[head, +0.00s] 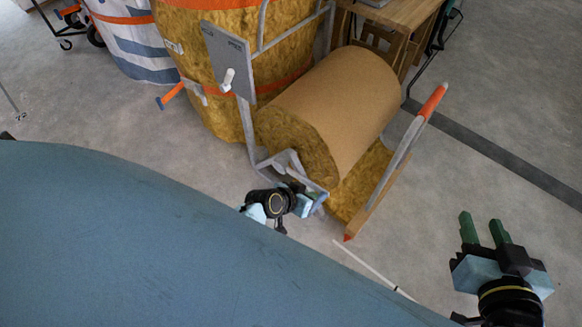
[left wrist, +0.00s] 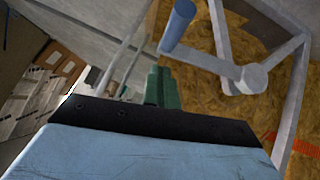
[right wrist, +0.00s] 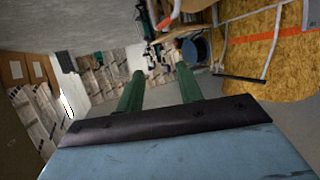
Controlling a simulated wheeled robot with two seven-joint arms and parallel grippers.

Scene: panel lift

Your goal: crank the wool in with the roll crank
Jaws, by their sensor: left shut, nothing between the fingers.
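The wool roll (head: 345,105), brown-backed with a yellow fibrous end, lies in a grey metal frame in the head view. The roll crank (head: 287,162) is a grey arm in front of the roll's near end. In the left wrist view the crank (left wrist: 222,66) shows its hub and a blue-grey handle (left wrist: 178,26). My left gripper (head: 305,200) is at the crank's lower side; its green fingers (left wrist: 160,87) are shut and empty, apart from the handle in the picture. My right gripper (head: 485,230) is open and empty, right of the frame; its fingers (right wrist: 158,90) stand apart.
A grey plate with a white peg (head: 228,80) rises left of the roll. An orange-tipped bar (head: 410,135) slopes along the frame's right side. Larger wool bales and a wooden table (head: 400,12) stand behind. My blue body covers the lower left.

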